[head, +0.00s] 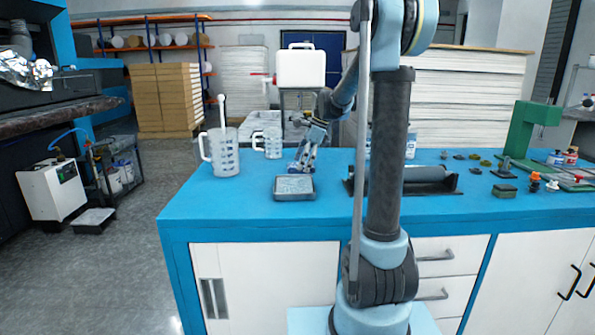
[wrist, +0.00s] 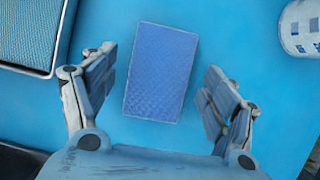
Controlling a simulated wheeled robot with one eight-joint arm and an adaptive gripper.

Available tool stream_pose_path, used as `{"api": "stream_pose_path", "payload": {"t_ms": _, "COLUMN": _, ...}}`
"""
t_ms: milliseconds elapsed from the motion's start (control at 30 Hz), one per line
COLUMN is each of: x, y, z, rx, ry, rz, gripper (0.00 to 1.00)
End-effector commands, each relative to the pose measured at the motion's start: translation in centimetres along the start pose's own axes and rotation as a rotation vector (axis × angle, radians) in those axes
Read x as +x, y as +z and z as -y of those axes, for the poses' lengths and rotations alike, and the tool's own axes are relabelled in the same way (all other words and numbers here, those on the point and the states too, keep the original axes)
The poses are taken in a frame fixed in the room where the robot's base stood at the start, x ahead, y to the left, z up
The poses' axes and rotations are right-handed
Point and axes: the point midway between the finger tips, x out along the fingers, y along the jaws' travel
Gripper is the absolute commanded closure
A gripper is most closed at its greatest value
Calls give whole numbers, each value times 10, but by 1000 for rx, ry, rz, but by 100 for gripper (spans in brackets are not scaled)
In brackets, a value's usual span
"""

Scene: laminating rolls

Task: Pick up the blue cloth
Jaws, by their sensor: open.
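The blue cloth (wrist: 160,73) is a flat, folded rectangle with a fine texture, lying slightly tilted on the blue table. In the wrist view it lies between and just beyond the two fingers of my gripper (wrist: 157,100). The fingers are spread apart, with nothing held between them, one on each side of the cloth. In the head view my gripper (head: 302,165) points down at the tabletop behind a grey tray, and the cloth is mostly hidden there.
The grey tray (head: 294,196) lies close to my gripper; its rim shows at the wrist view's left (wrist: 66,35). A measuring jug (head: 224,155) and a smaller jug (head: 271,146) stand on the table (head: 245,222). A roller in a dark stand (head: 436,185) lies to the right.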

Motion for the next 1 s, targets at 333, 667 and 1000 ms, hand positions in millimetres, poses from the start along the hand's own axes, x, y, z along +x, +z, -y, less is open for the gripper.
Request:
{"api": "stream_pose_path", "payload": {"t_ms": 333, "x": 3, "y": 0, "z": 0, "rx": -1, "ry": 0, "rz": 0, "gripper": 22}}
{"api": "stream_pose_path", "payload": {"t_ms": 667, "x": 5, "y": -1, "z": 0, "rx": -2, "ry": 1, "rz": 0, "gripper": 22}}
{"api": "stream_pose_path", "payload": {"t_ms": 1000, "x": 5, "y": 0, "z": 0, "rx": -2, "ry": 1, "rz": 0, "gripper": 67}}
